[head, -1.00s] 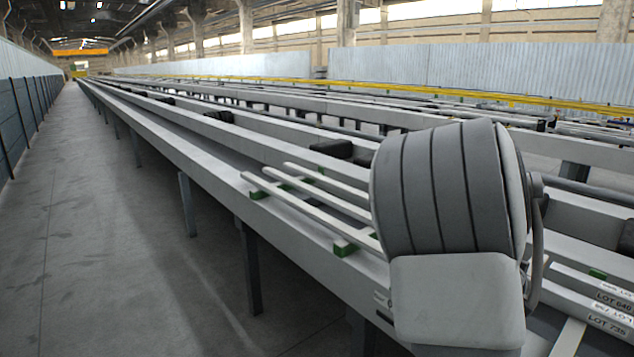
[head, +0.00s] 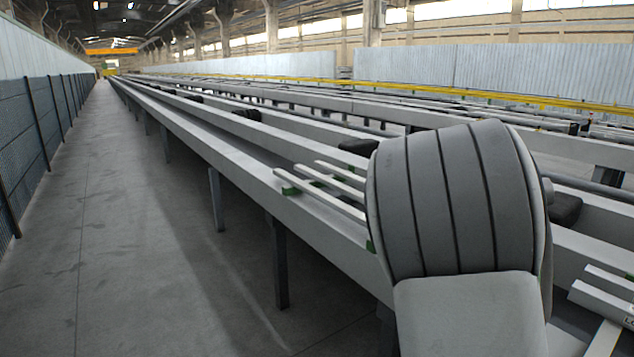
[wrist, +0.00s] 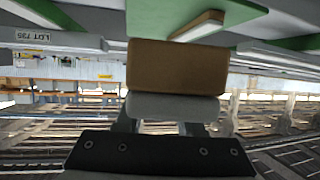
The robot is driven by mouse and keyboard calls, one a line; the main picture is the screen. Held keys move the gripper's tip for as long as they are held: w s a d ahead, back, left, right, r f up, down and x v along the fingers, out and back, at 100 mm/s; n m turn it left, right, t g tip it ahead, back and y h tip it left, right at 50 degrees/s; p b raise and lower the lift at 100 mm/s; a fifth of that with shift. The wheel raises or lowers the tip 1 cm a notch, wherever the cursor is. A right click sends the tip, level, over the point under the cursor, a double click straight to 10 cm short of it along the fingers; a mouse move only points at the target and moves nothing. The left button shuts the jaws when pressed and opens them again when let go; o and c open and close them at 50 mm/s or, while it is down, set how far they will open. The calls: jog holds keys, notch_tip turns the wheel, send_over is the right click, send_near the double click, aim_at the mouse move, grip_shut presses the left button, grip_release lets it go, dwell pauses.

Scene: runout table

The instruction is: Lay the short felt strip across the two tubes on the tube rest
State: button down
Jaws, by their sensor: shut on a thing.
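In the wrist view my gripper (wrist: 172,106) is shut on a plain brown piece (wrist: 177,67), which I take to be the short felt strip. It hangs clear of other things there, its far side hidden. In the head view my arm hides the gripper and the strip. Pale labelled bars (head: 601,303), which may be the tubes, lie at the right edge of the head view, partly cut off. A pale bar marked LOT 735 (wrist: 52,39) shows upside down at the left of the wrist view. Which support is the tube rest I cannot tell.
Three pale bars (head: 322,194) lie on green blocks (head: 291,190) on the long grey table (head: 240,168), left of my arm. Dark blocks (head: 357,146) sit further back. A green surface (wrist: 165,17) shows at the top of the wrist view. The aisle floor (head: 130,240) is clear.

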jog(key=w+a+f+n+t+y, duration=0.1)
jog(key=a+f+n+t+y, duration=0.15)
jog(key=a, duration=1.05)
jog(key=w+a+f+n+t+y, duration=0.1)
jog(key=a+n+y, duration=0.25)
jog(key=a, duration=0.95)
notch_tip(320, 180, up, 19)
jog(key=p, duration=1.8)
jog(key=shift+s+a+p, duration=0.15)
jog(key=shift+s+p, duration=0.1)
jog(key=shift+p, duration=0.1)
jog(key=shift+f+t, duration=0.15)
jog(key=shift+t, duration=0.1)
